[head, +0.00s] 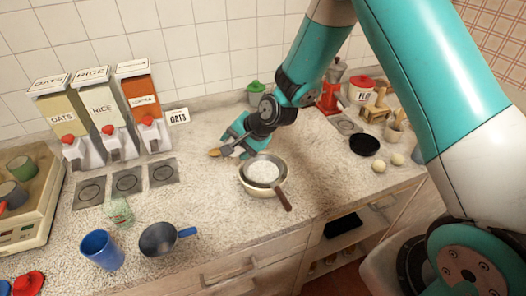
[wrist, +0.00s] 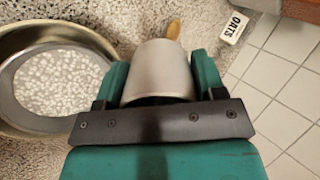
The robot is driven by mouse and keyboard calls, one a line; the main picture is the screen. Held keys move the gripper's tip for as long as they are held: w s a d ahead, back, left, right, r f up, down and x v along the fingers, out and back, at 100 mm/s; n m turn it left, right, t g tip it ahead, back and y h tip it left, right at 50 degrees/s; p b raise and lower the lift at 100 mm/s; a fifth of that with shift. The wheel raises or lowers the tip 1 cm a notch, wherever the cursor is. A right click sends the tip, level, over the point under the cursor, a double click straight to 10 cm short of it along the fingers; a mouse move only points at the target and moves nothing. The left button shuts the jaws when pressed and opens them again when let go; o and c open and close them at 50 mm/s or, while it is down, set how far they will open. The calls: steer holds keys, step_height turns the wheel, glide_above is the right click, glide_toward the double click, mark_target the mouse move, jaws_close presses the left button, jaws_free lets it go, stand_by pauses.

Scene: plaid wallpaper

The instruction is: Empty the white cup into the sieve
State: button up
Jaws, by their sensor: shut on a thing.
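My gripper (head: 240,140) is low over the counter at the sieve's upper left. In the wrist view my gripper (wrist: 157,78) is shut on the white cup (wrist: 160,62), which looks pale grey and sits between the green fingers. The cup's contents do not show, and in the head view the gripper mostly hides it. The sieve (head: 284,200), with a brown handle, rests on a pale bowl (head: 244,186). A white grainy patch (head: 262,172) shows inside it. In the wrist view the bowl (wrist: 103,42) is left of the cup, which appears beside it rather than over it.
A wooden-ended utensil (head: 215,152) lies near the gripper. Dispensers (head: 103,108) and an OATS sign (head: 177,116) stand behind left. A blue cup (head: 102,250), blue-handled dark pan (head: 158,240) and green glass (head: 120,212) are front left. A black dish (head: 364,145) and pale balls (head: 379,166) lie right.

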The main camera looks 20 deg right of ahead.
steer(key=w+a+g+h+p, duration=0.1)
steer(key=f+g+h+p, duration=0.1)
steer(key=p, duration=0.1)
steer(key=shift+w+a, duration=0.4)
steer(key=shift+w+a+f+g+h+b, duration=0.15)
steer(key=shift+w+a+f+g+h, duration=0.2)
steer(key=shift+f+g+h, duration=0.3)
steer(key=shift+w+a+f+g+h+b, duration=0.2)
steer(key=shift+w+f+g+h, duration=0.1)
steer(key=shift+f+g+h, duration=0.35)
steer(key=shift+w+a+f+g+h+b, duration=0.15)
steer(key=shift+w+a+f+g+h, duration=0.25)
steer(key=shift+f, duration=0.4)
steer(key=shift+d, duration=0.1)
